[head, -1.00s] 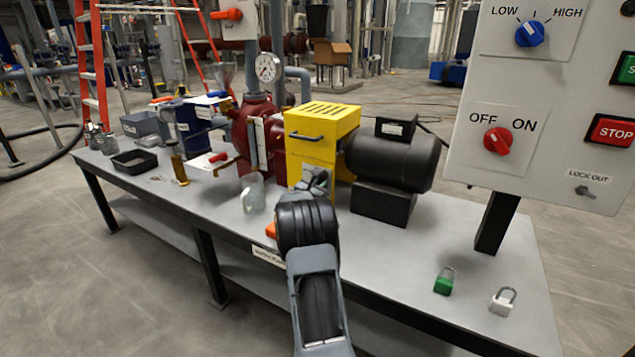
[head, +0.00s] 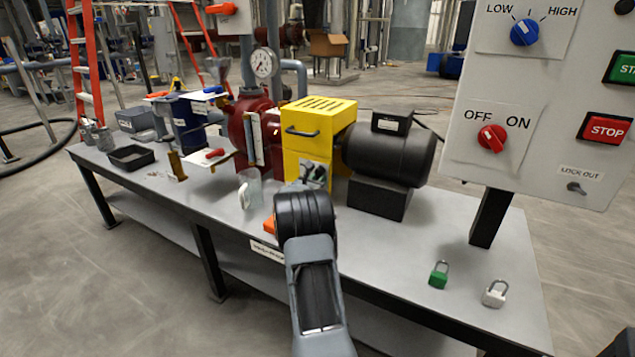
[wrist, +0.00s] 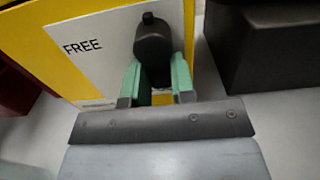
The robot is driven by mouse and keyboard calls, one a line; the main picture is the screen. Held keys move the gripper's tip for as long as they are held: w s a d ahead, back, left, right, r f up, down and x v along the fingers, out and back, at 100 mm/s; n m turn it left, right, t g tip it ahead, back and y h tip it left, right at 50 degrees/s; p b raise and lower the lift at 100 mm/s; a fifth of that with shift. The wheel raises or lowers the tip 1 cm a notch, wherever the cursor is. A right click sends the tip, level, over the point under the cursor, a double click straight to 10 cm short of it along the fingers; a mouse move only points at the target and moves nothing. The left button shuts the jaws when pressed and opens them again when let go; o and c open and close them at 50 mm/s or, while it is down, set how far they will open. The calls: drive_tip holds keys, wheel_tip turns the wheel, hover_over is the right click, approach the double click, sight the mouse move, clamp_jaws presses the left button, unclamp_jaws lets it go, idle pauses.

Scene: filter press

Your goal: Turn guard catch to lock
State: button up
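The guard catch (wrist: 154,48) is a dark, rounded knob with a small nub at its top, on a pale plate (wrist: 108,48) on the yellow guard. The word FREE shows at the plate's upper left. The yellow guard (head: 303,150) stands in mid-bench in the head view. My gripper (wrist: 156,78) has its two green fingers on either side of the catch, apparently pressed against it. In the head view my gripper (head: 312,180) is at the guard's front plate, and my wrist hides part of it. Any lock marking is not visible.
A black motor (head: 388,155) stands close right of the guard. A red pump (head: 245,135) and a clear beaker (head: 249,188) are to its left. An orange object (head: 269,225) lies beside my wrist. Green (head: 438,275) and white (head: 494,293) padlocks lie at the bench's right.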

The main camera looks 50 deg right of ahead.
drive_tip(key=o, duration=0.5)
drive_tip(key=shift+r, duration=0.1)
drive_tip(key=shift+c, duration=0.2)
drive_tip(key=p+v, duration=0.2)
drive_tip(key=v, duration=1.1)
drive_tip(key=shift+a+p, duration=0.3)
drive_tip(key=shift+a, duration=0.1)
drive_tip(key=s+a+r+m+g+y+p, duration=0.25)
drive_tip(key=s+a+r+m+p, duration=0.25)
drive_tip(key=r+p, duration=0.25)
drive_tip(key=s+a+r+m+g+y+p, duration=0.25)
drive_tip(key=s+a+r+m+p, duration=0.3)
drive_tip(key=r, duration=0.35)
drive_tip(key=s+a+r+m+t+y+p, duration=0.1)
drive_tip(key=s+a+r+m+y+p, duration=0.1)
drive_tip(key=a, duration=0.5)
drive_tip(key=s+a+r+m+t+y+p, duration=0.1)
drive_tip(key=s+a+r+m+y+p, duration=0.2)
drive_tip(key=a+r+m+y+p, duration=0.2)
drive_tip(key=s+a+r+m+t+y+p, duration=0.2)
drive_tip(key=a+r+y+p, duration=0.3)
drive_tip(key=a+r+p, duration=0.3)
drive_tip(key=s+a+m+p, duration=0.1)
drive_tip(key=a, duration=0.2)
drive_tip(key=shift+s, duration=0.2)
